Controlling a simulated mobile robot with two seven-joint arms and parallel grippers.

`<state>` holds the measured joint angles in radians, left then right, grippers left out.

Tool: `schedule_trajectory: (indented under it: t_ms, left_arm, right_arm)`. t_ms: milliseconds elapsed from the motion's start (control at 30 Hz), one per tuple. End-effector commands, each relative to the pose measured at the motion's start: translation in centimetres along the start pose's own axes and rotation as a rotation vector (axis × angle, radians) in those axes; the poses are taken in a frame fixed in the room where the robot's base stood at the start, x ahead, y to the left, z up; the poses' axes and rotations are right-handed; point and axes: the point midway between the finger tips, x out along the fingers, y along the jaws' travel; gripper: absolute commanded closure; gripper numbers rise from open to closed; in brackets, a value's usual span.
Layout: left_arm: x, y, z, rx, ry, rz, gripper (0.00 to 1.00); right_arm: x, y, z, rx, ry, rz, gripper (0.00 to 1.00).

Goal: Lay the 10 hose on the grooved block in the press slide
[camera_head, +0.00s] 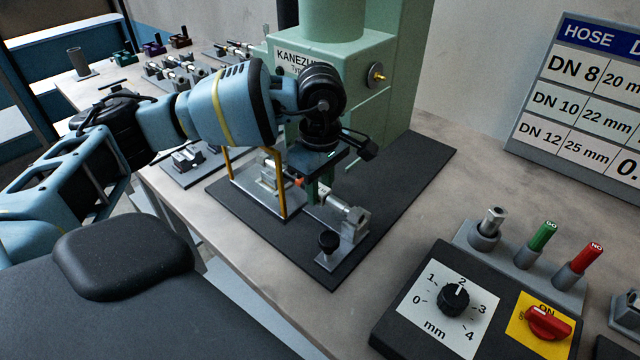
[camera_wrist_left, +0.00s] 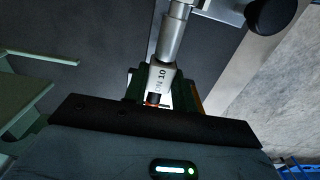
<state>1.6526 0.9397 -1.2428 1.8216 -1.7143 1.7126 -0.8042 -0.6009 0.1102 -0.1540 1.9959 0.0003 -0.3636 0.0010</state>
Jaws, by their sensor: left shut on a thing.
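My left gripper (camera_head: 320,190) reaches down over the press slide, with its green fingers shut on a piece. In the left wrist view the fingers (camera_wrist_left: 162,88) close around a pale part marked 10 (camera_wrist_left: 163,74), which I take to be the fitting of the 10 hose. A short black end shows below the mark. A silver cylinder (camera_wrist_left: 173,38) lies in line beyond it; in the head view a silver rod and bracket (camera_head: 352,222) stand right of the fingers. The grooved block is mostly hidden behind the gripper and guard frame; I cannot tell whether the hose touches it.
The green press (camera_head: 385,90) rises behind my arm from a dark base plate (camera_head: 425,160). An orange guard frame (camera_head: 281,185) stands left of the fingers. A black knob (camera_head: 328,242) is in front. A control box (camera_head: 440,300) and go and no-go gauges (camera_head: 541,236) stand at right.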

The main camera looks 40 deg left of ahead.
Motion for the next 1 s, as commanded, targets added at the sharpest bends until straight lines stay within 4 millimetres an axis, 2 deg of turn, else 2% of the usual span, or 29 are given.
schedule_trajectory:
  t_ms: [33,200,567,1000]
  left_arm:
    - [-0.1,0.0,0.0,0.000,0.000,0.002,0.70]
    - [-0.1,0.0,0.0,0.000,0.000,0.002,0.48]
    - [-0.4,0.0,0.0,0.000,-0.001,0.001,0.48]
    - [-6.8,0.1,0.0,0.000,0.000,0.003,0.48]
  right_arm:
    - [0.0,0.0,0.0,-0.001,0.000,0.000,0.64]
    - [0.0,0.0,0.0,-0.001,0.000,0.000,0.64]
    - [0.0,0.0,-0.1,-0.001,0.002,0.000,0.64]
    - [0.0,0.0,0.0,-0.001,0.000,0.000,0.64]
